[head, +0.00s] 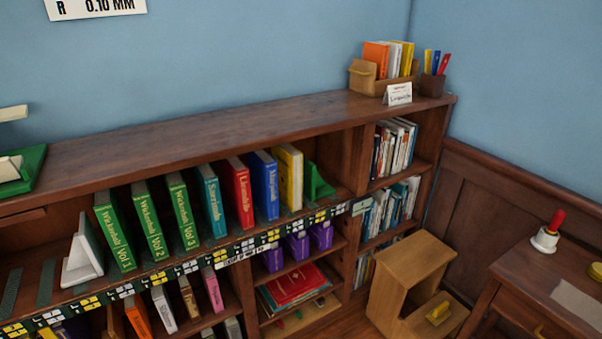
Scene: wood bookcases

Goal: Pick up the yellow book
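A yellow book (290,178) stands upright on the upper shelf of the wood bookcase. It is at the right end of a row of spaced books, with a blue book (263,185) to its left. A green bookend (317,182) is close on its right. Its spine faces out and nothing hides it. Neither of my grippers shows in the head view.
Red (238,193), teal and green books stand further left, then a white bookend (83,255). A labelled strip (206,263) runs along the shelf edge. A small wooden step stool (412,275) and a desk (545,275) stand at the right.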

